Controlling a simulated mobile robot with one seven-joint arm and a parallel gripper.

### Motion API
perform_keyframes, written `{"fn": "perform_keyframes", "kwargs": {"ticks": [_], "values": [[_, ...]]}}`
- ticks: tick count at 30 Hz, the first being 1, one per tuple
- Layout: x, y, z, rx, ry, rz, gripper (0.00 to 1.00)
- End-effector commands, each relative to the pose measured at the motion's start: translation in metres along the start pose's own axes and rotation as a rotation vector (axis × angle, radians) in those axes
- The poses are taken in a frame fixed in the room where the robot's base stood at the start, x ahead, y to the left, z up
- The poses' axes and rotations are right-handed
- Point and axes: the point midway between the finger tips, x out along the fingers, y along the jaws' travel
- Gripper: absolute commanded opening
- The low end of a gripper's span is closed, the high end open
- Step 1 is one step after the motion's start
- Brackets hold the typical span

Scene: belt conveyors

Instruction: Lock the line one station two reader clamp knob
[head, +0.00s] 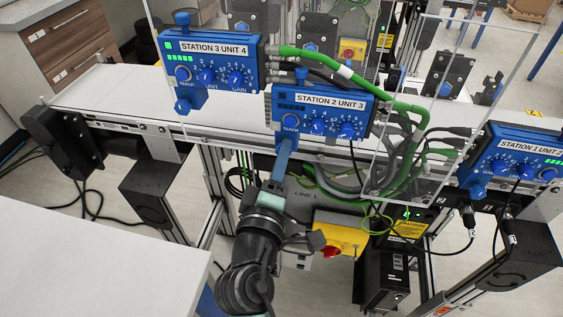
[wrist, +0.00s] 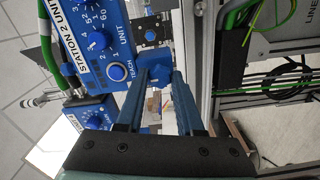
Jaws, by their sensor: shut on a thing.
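The blue station 2 reader (head: 318,110), labelled "STATION 2 UNIT 3", hangs at the front edge of the belt. It also shows at the upper left of the wrist view (wrist: 92,45). Its blue clamp knob (wrist: 155,74) sits just past the reader's TEACH end, between my fingertips. My gripper (head: 285,146) reaches up from below to the reader's lower left corner. In the wrist view my gripper (wrist: 158,78) has its two blue fingers on either side of the knob, shut on it. In the head view the fingers hide the knob, and its turn angle cannot be told.
The station 3 reader (head: 210,62), with its own knob (head: 182,106), is to the left. The station 1 reader (head: 515,158) is to the right. Green cables (head: 400,105) and clear panels are close on the right. A yellow box with a red switch (head: 340,233) stands below.

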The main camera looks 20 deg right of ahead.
Motion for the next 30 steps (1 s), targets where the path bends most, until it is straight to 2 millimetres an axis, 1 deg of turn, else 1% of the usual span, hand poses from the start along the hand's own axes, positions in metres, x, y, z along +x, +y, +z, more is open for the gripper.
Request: {"fn": "perform_keyframes", "kwargs": {"ticks": [16,17,21,22,30], "values": [[-0.0002,-0.0016,0.0004,0.03,-0.002,-0.004,0.0],[-0.0002,-0.0015,0.0004,0.029,-0.002,-0.004,0.38],[-0.0001,-0.0012,0.0003,0.028,-0.001,-0.003,0.63],[-0.0001,-0.0011,0.0003,0.028,-0.001,-0.003,0.66],[-0.0005,-0.0005,0.0001,0.027,-0.001,-0.001,0.66]]}}
